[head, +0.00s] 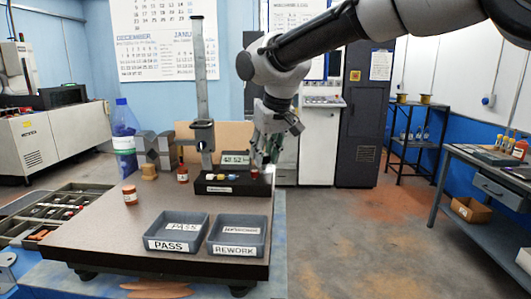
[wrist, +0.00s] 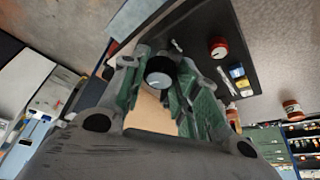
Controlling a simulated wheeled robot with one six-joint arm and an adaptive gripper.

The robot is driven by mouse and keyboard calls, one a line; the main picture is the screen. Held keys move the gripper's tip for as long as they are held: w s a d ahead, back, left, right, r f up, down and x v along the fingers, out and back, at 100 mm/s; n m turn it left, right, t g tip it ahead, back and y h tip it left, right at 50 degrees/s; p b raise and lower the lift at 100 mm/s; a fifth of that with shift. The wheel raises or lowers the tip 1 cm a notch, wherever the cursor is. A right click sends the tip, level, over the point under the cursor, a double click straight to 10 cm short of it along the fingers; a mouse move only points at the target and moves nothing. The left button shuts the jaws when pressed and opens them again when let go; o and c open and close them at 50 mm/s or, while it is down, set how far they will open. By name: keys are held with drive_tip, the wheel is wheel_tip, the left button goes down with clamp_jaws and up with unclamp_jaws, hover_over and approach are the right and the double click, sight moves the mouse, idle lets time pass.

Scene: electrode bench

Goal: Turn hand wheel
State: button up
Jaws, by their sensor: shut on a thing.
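The hand wheel (wrist: 160,76) shows in the wrist view as a short black cylinder with a pale grey face. It sits between the tips of my gripper's green-padded fingers, and my gripper (wrist: 157,68) is shut on it. In the head view my gripper (head: 266,150) reaches down at the right end of a black test unit (head: 225,188) on the bench. There the fingers mostly hide the wheel, and only a bright spot shows at their tips. How far the wheel is turned cannot be told.
A red knob (head: 254,173) is beside my gripper on the unit. A grey column (head: 202,80) rises behind it, left of my arm. Grey PASS (head: 172,246) and REWORK (head: 237,250) trays stand in front.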

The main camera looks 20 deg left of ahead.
drive_tip(key=m+h, duration=0.1)
drive_tip(key=m, duration=0.2)
drive_tip(key=m+t+h, duration=0.1)
drive_tip(key=m, duration=0.2)
drive_tip(key=shift+s+a+m, duration=0.1)
drive_tip(key=shift+a+m, duration=0.1)
drive_tip(key=shift+m, duration=0.1)
drive_tip(key=m+h, duration=0.1)
drive_tip(key=m, duration=0.2)
drive_tip(key=m+h, duration=0.1)
drive_tip(key=m, duration=0.1)
drive_tip(key=shift+a+m+h, duration=0.15)
drive_tip(key=shift+m+h, duration=0.15)
drive_tip(key=shift+m, duration=0.1)
drive_tip(key=o, duration=1)
drive_tip(key=v, duration=0.8)
